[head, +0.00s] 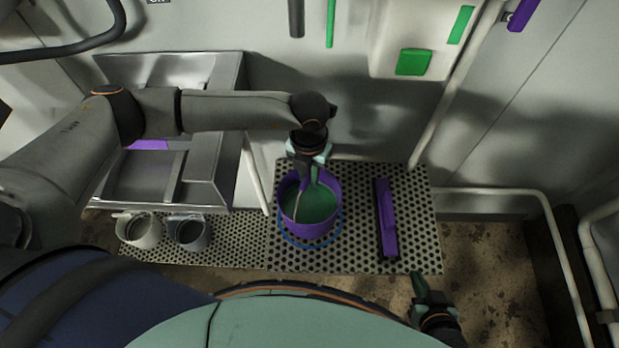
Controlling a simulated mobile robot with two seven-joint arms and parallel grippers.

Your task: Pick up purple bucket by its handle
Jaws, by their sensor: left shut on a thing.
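The purple bucket (309,229) stands on the perforated platform (350,255) in the middle of the head view. Its inside looks green, and a blue ring shows around its base. My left gripper (305,182) reaches down at the bucket's far rim and is shut on its handle; the jaws hide most of the grip. A thin pale strip that may be part of the handle shows below the jaws. My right gripper (420,284) is at the lower right, apart from the bucket; its jaw opening cannot be made out.
A purple-backed squeegee or brush (386,220) lies right of the bucket. Two grey jugs (140,230) (188,232) stand at the left, below a steel sink (215,180). White pipes (545,215) run at the right. Green and purple tools hang on the wall.

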